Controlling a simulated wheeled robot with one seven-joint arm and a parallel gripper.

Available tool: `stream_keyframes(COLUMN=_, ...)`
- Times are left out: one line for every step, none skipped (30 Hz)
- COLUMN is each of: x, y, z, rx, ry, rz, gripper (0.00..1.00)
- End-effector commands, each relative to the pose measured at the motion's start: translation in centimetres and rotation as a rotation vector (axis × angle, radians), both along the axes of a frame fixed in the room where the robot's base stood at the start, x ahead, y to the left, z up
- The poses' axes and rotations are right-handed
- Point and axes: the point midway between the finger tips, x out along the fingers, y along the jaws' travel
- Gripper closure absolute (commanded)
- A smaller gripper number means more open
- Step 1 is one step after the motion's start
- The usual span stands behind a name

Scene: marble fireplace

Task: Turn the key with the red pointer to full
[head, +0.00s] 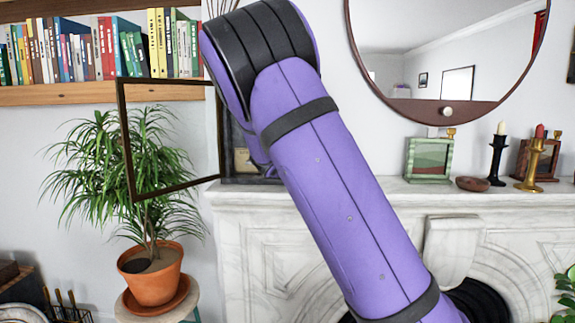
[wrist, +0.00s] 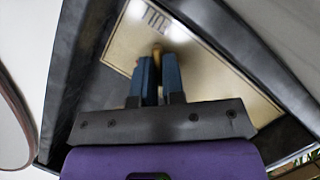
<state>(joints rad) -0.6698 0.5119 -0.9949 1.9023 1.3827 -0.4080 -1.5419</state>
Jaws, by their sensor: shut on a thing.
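In the wrist view my gripper (wrist: 158,66) reaches into a dark case (wrist: 85,65) toward a pale brass plate (wrist: 205,68). Its two blue fingers are shut on a small brass key (wrist: 157,48) that stands out from the plate. Only the key's end shows between and beyond the fingertips. In the head view the purple arm hides my gripper and most of the dark case (head: 235,140) on the mantel.
A dark-framed glass door (head: 130,150) stands open left of the case, in front of a potted plant (head: 155,270). On the mantel (head: 400,187) to the right are a green frame (head: 430,160), a brown bowl (head: 472,184) and candlesticks (head: 497,158). A round mirror (head: 445,50) hangs above.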

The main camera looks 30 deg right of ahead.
Motion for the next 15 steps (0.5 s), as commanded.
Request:
stream_keyframes(x=-0.02, y=-0.17, z=0.26, rx=0.036, ry=-0.028, rz=0.0, gripper=1.0)
stream_keyframes(x=-0.03, y=-0.2, z=0.27, rx=0.062, ry=-0.044, rz=-0.001, gripper=1.0)
stream_keyframes(x=-0.05, y=-0.22, z=0.32, rx=0.093, ry=-0.067, rz=-0.002, gripper=1.0)
stream_keyframes(x=-0.06, y=-0.2, z=0.3, rx=0.115, ry=-0.082, rz=-0.001, gripper=1.0)
stream_keyframes(x=-0.06, y=-0.25, z=0.31, rx=0.138, ry=-0.097, rz=-0.001, gripper=1.0)
stream_keyframes(x=-0.09, y=-0.27, z=0.35, rx=0.17, ry=-0.119, rz=0.0, gripper=1.0)
stream_keyframes(x=-0.08, y=-0.24, z=0.34, rx=0.194, ry=-0.135, rz=0.0, gripper=1.0)
stream_keyframes(x=-0.1, y=-0.29, z=0.34, rx=0.217, ry=-0.151, rz=0.0, gripper=1.0)
stream_keyframes(x=-0.11, y=-0.33, z=0.37, rx=0.248, ry=-0.172, rz=0.0, gripper=1.0)
stream_keyframes(x=-0.11, y=-0.29, z=0.39, rx=0.272, ry=-0.188, rz=-0.001, gripper=1.0)
stream_keyframes(x=-0.13, y=-0.35, z=0.4, rx=0.296, ry=-0.204, rz=0.0, gripper=1.0)
stream_keyframes(x=-0.12, y=-0.34, z=0.37, rx=0.327, ry=-0.225, rz=0.0, gripper=1.0)
stream_keyframes(x=-0.14, y=-0.36, z=0.4, rx=0.35, ry=-0.24, rz=0.0, gripper=1.0)
stream_keyframes(x=-0.17, y=-0.42, z=0.43, rx=0.373, ry=-0.257, rz=-0.001, gripper=1.0)
stream_keyframes(x=-0.16, y=-0.41, z=0.43, rx=0.405, ry=-0.278, rz=-0.001, gripper=1.0)
